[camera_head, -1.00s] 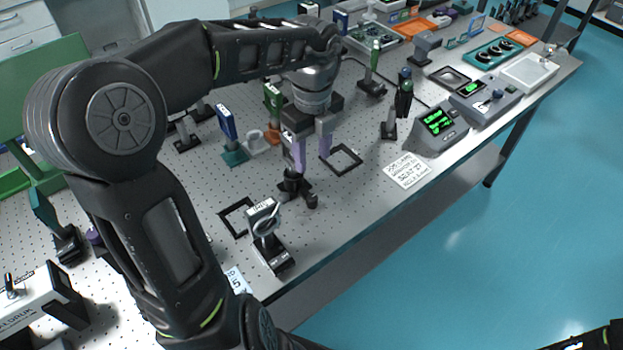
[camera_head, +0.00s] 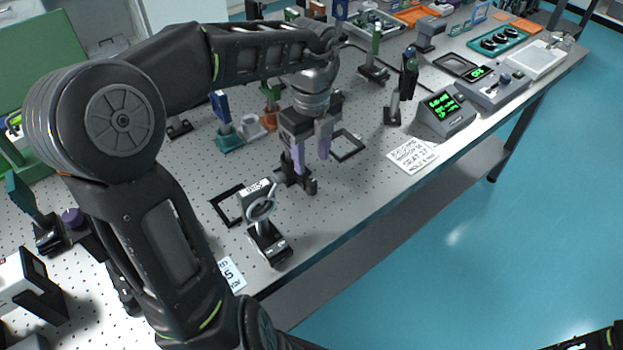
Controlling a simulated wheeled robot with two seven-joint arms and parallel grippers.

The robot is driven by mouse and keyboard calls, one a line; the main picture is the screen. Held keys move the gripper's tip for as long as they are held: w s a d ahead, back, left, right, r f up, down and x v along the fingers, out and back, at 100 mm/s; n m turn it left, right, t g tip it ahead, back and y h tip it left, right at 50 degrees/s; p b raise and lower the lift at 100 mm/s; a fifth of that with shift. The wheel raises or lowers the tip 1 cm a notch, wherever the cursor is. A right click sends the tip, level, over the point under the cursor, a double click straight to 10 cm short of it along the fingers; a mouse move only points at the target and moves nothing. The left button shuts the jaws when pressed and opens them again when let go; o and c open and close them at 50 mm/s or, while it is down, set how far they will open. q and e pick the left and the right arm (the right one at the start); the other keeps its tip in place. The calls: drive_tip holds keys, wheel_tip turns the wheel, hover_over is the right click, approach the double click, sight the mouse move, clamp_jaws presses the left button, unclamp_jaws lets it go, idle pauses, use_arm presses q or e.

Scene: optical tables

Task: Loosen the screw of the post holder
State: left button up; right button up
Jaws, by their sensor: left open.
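A small black post holder (camera_head: 307,186) stands on the perforated table top, directly below my left gripper. My left gripper (camera_head: 312,162) points down with its two pale purple fingers apart. The left finger overlaps the holder in the picture and hides part of it, and the right finger hangs to its right. I cannot tell whether a finger touches it. The holder's screw is too small to make out.
A ring-shaped optic on a black mount (camera_head: 265,238) stands just in front of the holder. A flat black frame (camera_head: 349,146) and a paper note (camera_head: 412,156) lie to the right. A box with a green display (camera_head: 443,115) stands beyond the note. The table's front edge runs close by.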

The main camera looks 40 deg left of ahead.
sight(312, 183)
use_arm(q)
wheel_tip(312, 183, down, 8)
drive_tip(key=shift+r+b, duration=0.15)
drive_tip(key=shift+b, duration=0.3)
drive_tip(key=shift+c, duration=0.3)
clamp_jaws()
drive_tip(key=m+p, duration=0.1)
drive_tip(key=p, duration=0.2)
drive_tip(key=shift+r, duration=0.4)
drive_tip(key=shift+f+m+p, duration=0.15)
drive_tip(key=shift+m+p, duration=0.15)
drive_tip(key=shift+p, duration=0.2)
drive_tip(key=shift+f, duration=0.2)
